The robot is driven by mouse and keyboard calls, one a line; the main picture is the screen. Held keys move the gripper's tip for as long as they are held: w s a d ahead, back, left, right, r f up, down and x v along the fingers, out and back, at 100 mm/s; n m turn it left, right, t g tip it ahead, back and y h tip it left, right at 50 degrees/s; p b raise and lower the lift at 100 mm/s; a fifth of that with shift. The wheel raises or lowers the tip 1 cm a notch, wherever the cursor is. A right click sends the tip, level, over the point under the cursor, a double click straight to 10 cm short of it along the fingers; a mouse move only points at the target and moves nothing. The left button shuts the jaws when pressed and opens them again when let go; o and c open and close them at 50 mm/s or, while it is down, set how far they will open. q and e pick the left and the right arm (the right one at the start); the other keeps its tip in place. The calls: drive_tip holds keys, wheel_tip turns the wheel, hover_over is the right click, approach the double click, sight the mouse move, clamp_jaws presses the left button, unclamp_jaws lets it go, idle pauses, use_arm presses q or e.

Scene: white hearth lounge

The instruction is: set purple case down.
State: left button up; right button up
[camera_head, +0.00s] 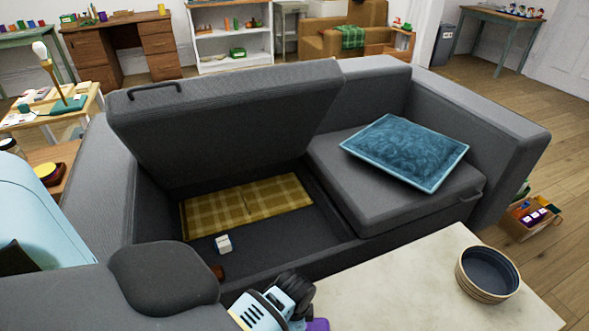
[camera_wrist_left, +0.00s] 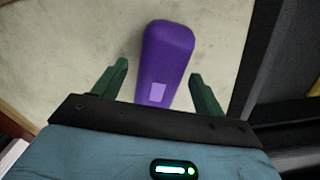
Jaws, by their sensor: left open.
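The purple case (camera_wrist_left: 168,55) is a long rounded block with a lighter square patch. It lies on the pale tabletop (camera_head: 420,290), and a small bit of the case (camera_head: 318,325) shows at the bottom edge of the head view. My left gripper (camera_wrist_left: 158,70) is open, with one dark green finger on each side of the case's near part and a visible gap to each. In the head view my left wrist hides most of the case. My right gripper is not in view.
A dark round bowl (camera_head: 488,272) stands on the table's right side. The grey sofa (camera_head: 240,110) behind has its left seat lid raised, showing a yellow checked cloth (camera_head: 245,202) and a white block (camera_head: 223,244) inside. A blue cushion (camera_head: 405,150) lies on the right seat.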

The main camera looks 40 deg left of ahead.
use_arm(q)
wheel_tip(320, 180, up, 11)
drive_tip(key=p, duration=0.3)
